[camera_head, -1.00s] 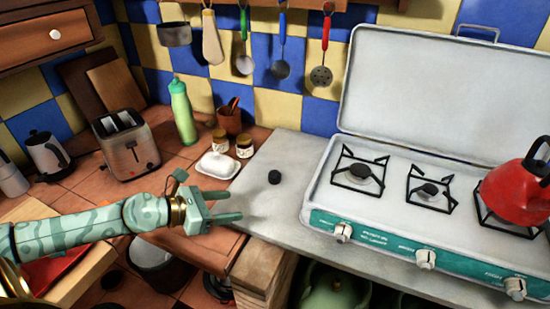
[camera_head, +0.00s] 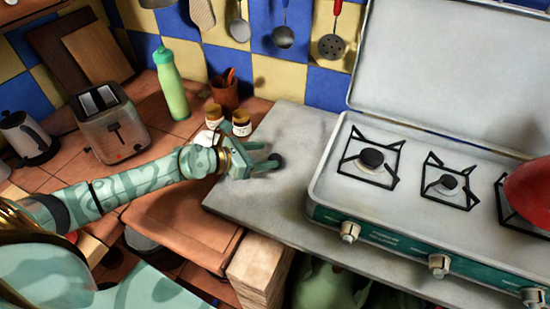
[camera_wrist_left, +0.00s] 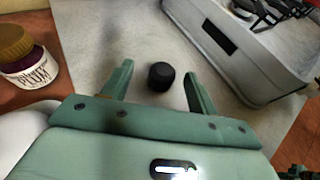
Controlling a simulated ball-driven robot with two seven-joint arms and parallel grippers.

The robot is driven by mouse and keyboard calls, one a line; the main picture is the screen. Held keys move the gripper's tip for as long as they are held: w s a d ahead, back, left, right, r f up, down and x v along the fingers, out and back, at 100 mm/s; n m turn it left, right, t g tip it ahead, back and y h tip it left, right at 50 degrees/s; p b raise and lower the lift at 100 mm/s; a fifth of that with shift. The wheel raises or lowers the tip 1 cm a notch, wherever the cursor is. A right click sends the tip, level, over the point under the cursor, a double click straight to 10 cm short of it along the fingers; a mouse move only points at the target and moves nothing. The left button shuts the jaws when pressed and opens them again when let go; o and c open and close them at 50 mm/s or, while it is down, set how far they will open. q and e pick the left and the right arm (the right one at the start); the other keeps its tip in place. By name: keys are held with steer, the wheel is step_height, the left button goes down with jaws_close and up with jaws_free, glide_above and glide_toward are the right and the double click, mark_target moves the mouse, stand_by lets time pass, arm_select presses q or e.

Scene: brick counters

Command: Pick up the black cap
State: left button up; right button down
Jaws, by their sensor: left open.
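The black cap (camera_head: 277,160) is a small dark round piece on the grey stone counter, left of the stove. In the head view my left gripper (camera_head: 268,163) reaches it from the left, and its fingertips partly cover the cap. In the left wrist view the black cap (camera_wrist_left: 161,76) stands between the two fingers of the open left gripper (camera_wrist_left: 156,84), nearer the right finger. My right gripper is not in view.
The white stove (camera_head: 400,205) with a red kettle (camera_head: 528,195) is to the right. Two small jars (camera_head: 241,123), a utensil cup (camera_head: 224,93), a green bottle (camera_head: 171,85) and a toaster (camera_head: 112,124) stand behind and left. The grey counter (camera_head: 262,215) in front is clear.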

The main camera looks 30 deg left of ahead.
mark_target(276, 156)
arm_select(q)
steer(key=x, duration=0.3)
steer(key=b+x, duration=0.1)
steer(key=x, duration=0.2)
steer(key=shift+d+f, duration=0.25)
steer(key=shift+d, duration=0.15)
steer(key=shift+s+r, duration=0.1)
steer(key=c, duration=1)
